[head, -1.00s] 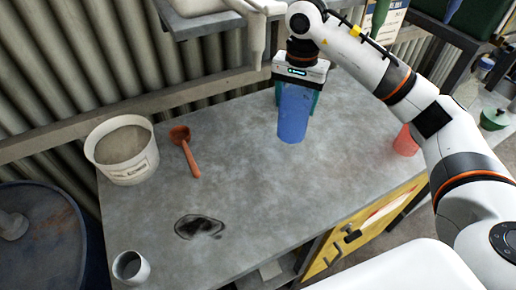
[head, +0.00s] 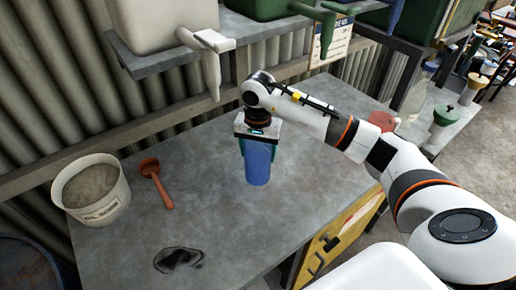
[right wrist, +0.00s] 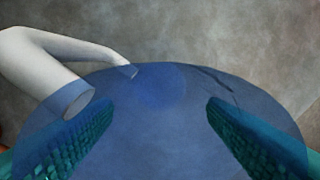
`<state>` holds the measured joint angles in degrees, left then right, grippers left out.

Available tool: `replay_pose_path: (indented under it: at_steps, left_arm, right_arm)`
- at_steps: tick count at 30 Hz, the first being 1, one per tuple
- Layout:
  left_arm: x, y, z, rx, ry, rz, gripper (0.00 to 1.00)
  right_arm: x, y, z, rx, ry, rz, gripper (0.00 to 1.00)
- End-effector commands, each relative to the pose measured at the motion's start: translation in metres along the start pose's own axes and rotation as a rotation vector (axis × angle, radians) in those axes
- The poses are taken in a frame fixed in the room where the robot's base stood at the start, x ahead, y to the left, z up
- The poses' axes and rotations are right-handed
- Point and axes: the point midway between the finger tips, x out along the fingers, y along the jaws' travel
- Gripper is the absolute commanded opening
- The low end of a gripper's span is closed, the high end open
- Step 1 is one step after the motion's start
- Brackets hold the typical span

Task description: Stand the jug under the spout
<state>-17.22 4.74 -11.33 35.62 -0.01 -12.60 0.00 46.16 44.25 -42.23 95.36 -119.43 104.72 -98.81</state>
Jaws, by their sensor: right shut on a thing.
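A see-through blue jug (head: 257,163) is held upright over the grey bench, a little right of its middle. My right gripper (head: 257,145) is shut on it from above; I cannot tell whether its base touches the bench. In the right wrist view the jug (right wrist: 160,135) fills the room between the teal fingers (right wrist: 160,125). A white tap with a spout (head: 212,75) hangs from a white tank, up and left of the jug. A pale pipe-like shape (right wrist: 40,70) in the wrist view shows partly through the blue wall. My left gripper is out of view.
A red cup (head: 383,120) is behind my right arm. Green tanks (head: 420,15) stand on the shelf (head: 170,62).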

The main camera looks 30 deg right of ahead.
Motion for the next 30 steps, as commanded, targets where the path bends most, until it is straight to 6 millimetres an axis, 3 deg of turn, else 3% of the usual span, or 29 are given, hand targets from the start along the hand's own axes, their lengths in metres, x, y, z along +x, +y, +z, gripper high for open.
replay_pose_path:
  at_steps: [5,6,10,22,30]
  left_arm:
    - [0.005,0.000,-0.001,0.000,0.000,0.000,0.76]
    - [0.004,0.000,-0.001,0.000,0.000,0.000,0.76]
    - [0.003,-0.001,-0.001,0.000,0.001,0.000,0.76]
    - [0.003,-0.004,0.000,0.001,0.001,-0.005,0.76]
    - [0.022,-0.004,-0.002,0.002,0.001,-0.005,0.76]
  right_arm:
    - [0.004,0.000,0.000,0.000,-0.001,0.000,0.43]
    - [0.003,0.000,0.000,0.000,-0.001,0.000,0.70]
    - [0.002,0.000,0.000,0.000,-0.001,0.000,0.89]
    - [-0.006,0.001,0.001,0.000,-0.003,0.002,0.89]
    - [-0.059,0.001,0.001,-0.001,-0.005,0.006,0.89]
